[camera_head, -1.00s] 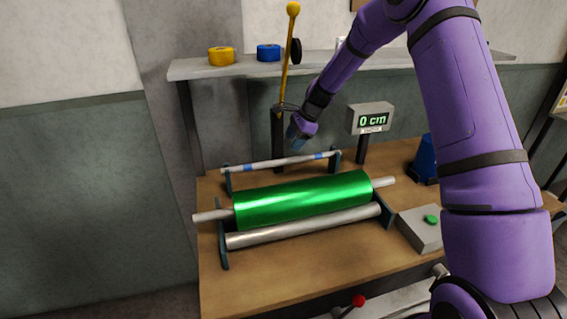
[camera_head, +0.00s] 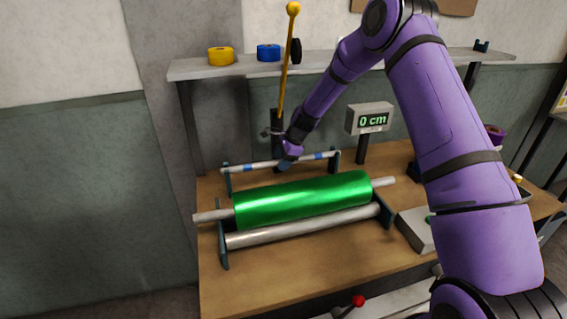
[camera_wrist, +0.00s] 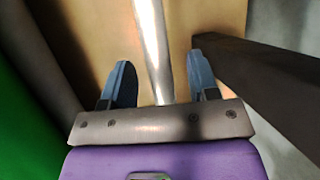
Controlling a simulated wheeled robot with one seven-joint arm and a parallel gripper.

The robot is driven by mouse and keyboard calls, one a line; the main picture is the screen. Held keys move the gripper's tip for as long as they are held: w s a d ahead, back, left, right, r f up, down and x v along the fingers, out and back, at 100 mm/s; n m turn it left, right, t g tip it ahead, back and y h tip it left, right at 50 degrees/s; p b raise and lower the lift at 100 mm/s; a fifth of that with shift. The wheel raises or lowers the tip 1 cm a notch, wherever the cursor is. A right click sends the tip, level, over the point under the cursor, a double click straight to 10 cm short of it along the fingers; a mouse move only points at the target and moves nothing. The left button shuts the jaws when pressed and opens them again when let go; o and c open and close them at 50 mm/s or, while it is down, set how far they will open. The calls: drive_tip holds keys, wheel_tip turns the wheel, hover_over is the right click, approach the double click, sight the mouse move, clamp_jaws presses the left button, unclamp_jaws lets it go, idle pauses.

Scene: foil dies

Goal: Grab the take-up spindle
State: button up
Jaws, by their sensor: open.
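The take-up spindle (camera_head: 262,165) is a thin pale metal rod with blue bands, lying level across two dark brackets behind the green roll. My gripper (camera_head: 286,165) points down at the middle of the rod and hides a short stretch of it. In the wrist view the spindle (camera_wrist: 152,35) runs between the two blue fingers of my gripper (camera_wrist: 161,75). The fingers are apart, one on each side, with a gap visible beside the rod. I cannot tell exactly how deep the rod sits between them.
The large green foil roll (camera_head: 305,202) lies in front, with a steel roller (camera_head: 300,229) before it. A dark post with a yellow lever (camera_head: 284,85) stands just behind the gripper. The "0 cm" display (camera_head: 370,118) is to the right. A shelf (camera_head: 225,70) runs above.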

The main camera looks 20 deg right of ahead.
clamp_jaws()
